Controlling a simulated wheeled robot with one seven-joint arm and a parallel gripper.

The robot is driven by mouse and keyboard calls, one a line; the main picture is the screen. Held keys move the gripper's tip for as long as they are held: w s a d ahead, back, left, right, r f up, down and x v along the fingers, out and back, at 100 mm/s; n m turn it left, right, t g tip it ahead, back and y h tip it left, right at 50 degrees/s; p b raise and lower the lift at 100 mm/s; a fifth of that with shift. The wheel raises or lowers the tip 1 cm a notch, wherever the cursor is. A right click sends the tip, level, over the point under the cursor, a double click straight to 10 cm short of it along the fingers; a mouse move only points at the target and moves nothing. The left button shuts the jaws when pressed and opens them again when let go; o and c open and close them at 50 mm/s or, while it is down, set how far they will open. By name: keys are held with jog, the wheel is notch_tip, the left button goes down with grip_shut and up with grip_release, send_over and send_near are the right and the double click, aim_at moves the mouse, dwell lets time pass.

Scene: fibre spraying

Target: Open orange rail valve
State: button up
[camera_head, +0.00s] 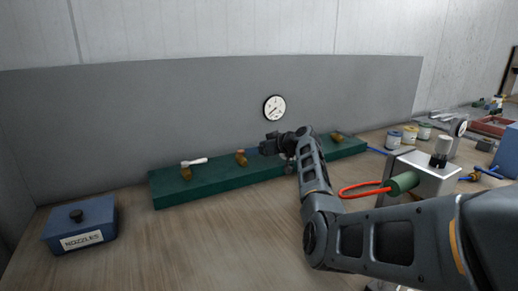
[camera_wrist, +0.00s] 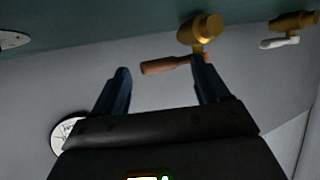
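The orange rail valve (camera_head: 241,157) sits on the green rail, left of my gripper (camera_head: 266,147) in the head view. In the wrist view its brass body (camera_wrist: 202,30) is at the top, and its orange-brown handle (camera_wrist: 163,66) sticks out to the left. My gripper (camera_wrist: 162,70) is open there, its two dark fingers well apart. The handle shows across the gap between the fingertips. The right fingertip overlaps the handle's body end; I cannot tell whether they touch. Nothing is held.
The green rail (camera_head: 205,187) also carries a white-handled valve (camera_head: 186,172) on the left and another valve (camera_head: 336,138) on the right. A round gauge (camera_head: 274,108) is on the grey panel behind.

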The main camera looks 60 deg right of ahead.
grip_shut()
dwell(0.5)
